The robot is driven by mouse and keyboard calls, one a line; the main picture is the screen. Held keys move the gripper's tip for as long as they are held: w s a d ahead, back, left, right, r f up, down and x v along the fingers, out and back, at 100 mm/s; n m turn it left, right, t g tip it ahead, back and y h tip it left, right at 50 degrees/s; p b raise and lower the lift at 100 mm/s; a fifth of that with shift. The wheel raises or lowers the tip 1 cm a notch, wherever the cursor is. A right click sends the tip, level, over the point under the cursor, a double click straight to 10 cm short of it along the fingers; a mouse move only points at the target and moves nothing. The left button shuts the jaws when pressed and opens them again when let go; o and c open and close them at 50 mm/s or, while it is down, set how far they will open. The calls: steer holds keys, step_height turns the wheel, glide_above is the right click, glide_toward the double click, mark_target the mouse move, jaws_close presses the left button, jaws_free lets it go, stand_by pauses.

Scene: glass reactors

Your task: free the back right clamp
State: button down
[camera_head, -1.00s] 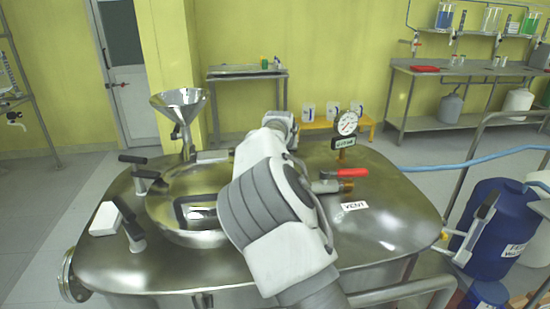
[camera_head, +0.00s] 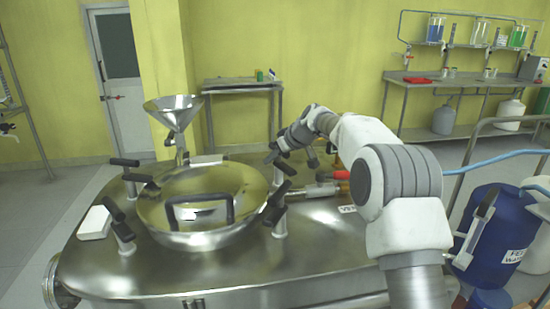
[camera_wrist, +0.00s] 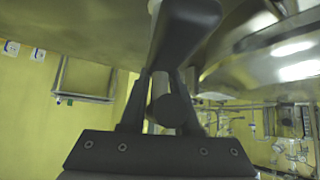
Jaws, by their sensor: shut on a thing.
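The back right clamp (camera_head: 285,167) stands at the far right edge of the round metal lid (camera_head: 190,184) and has a black handle. My gripper (camera_head: 275,155) reaches it from behind and is shut on its handle. In the wrist view the black handle (camera_wrist: 184,28) runs between the two fingers of my gripper (camera_wrist: 162,95). Whether the clamp still presses on the lid cannot be told. The front right clamp (camera_head: 279,200) stands nearer, with its black handle raised and slanting.
Two more clamps stand left of the lid, at the back (camera_head: 130,175) and front (camera_head: 119,224). A metal funnel (camera_head: 173,110) rises behind the lid. A red-handled valve (camera_head: 333,175) lies just right of the gripped clamp. A white block (camera_head: 95,222) sits at left.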

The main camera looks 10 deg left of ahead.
steer(key=n+g+p, duration=0.1)
steer(key=s+a+n+g+y+p, duration=0.1)
steer(key=n+p, duration=0.1)
steer(key=shift+s+r, duration=0.1)
steer(key=shift+r, duration=0.2)
steer(key=n+p, duration=0.1)
steer(key=p, duration=0.1)
steer(key=n+g+y+p, duration=0.1)
steer(key=shift+s+g+p, duration=0.25)
steer(key=shift+g+p, duration=0.05)
steer(key=shift+p, duration=0.1)
steer(key=p, duration=0.1)
steer(key=n+g+p, duration=0.1)
steer(key=p, duration=0.1)
steer(key=shift+s+f+n, duration=0.15)
steer(key=shift+n, duration=0.15)
steer(key=shift+p, duration=0.4)
steer(key=shift+s+f+n+g+p, duration=0.1)
steer(key=shift+f+n+g+p, duration=0.1)
steer(key=shift+n+g+p, duration=0.15)
steer(key=shift+d, duration=0.1)
steer(key=shift+c, duration=0.7)
jaws_free()
steer(key=shift+f, duration=0.1)
steer(key=shift+d+f+b, duration=0.1)
steer(key=shift+f+b, duration=0.1)
steer(key=shift+b, duration=0.3)
